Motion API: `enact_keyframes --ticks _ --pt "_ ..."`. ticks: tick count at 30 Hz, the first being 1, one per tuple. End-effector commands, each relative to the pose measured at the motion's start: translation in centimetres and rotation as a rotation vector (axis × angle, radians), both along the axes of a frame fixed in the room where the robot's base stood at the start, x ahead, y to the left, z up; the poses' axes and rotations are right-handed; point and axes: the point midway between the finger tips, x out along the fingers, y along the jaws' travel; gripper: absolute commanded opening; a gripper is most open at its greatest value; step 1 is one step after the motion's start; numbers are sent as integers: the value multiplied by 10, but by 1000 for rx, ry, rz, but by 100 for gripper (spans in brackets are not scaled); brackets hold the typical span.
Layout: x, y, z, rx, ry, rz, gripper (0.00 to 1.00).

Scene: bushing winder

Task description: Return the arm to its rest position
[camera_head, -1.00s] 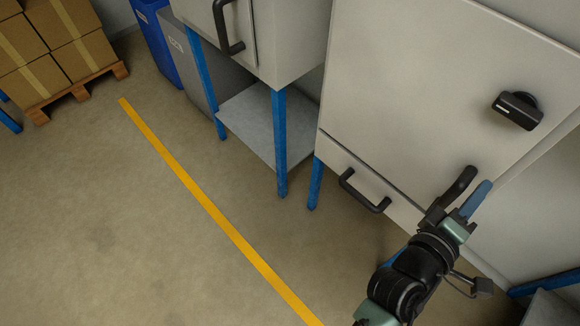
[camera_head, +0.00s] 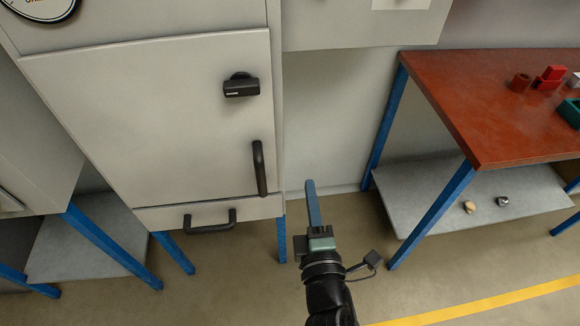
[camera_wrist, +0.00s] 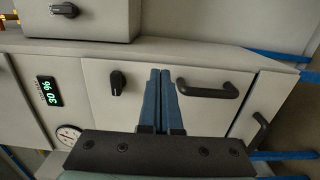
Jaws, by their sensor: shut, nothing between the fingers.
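My gripper (camera_head: 313,203) has blue fingers and points up and away from the camera in the head view. Its fingers are together with nothing between them. In the wrist view, the two blue fingers of my gripper (camera_wrist: 160,90) lie side by side, in front of a cabinet face. My arm reaches in from the bottom of the head view. In the head view the gripper is to the right of the grey cabinet (camera_head: 150,120), over the floor, and appears apart from everything.
The closed cabinet door carries a black knob (camera_head: 241,87) and a black handle (camera_head: 259,168); a drawer handle (camera_head: 210,222) is below. A red-topped table (camera_head: 500,110) with several small parts stands at the right, with a lower shelf (camera_head: 400,205). Open floor (camera_head: 240,285) lies in front.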

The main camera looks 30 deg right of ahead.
Motion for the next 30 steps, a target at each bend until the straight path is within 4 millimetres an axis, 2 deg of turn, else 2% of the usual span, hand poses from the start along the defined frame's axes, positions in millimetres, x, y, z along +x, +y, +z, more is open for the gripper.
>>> enact_keyframes --ticks 6,20,22,23,26,29,30 --pt "-8 -3 0 0 -1 1 0" --pt "-8 -3 0 0 -1 1 0" --pt "-5 -2 5 6 -12 2 0" --pt "-2 -1 10 15 -25 3 0" --pt "15 6 44 77 -109 15 0" --pt "40 19 103 195 -252 45 0" --pt "50 27 132 256 -319 65 0"
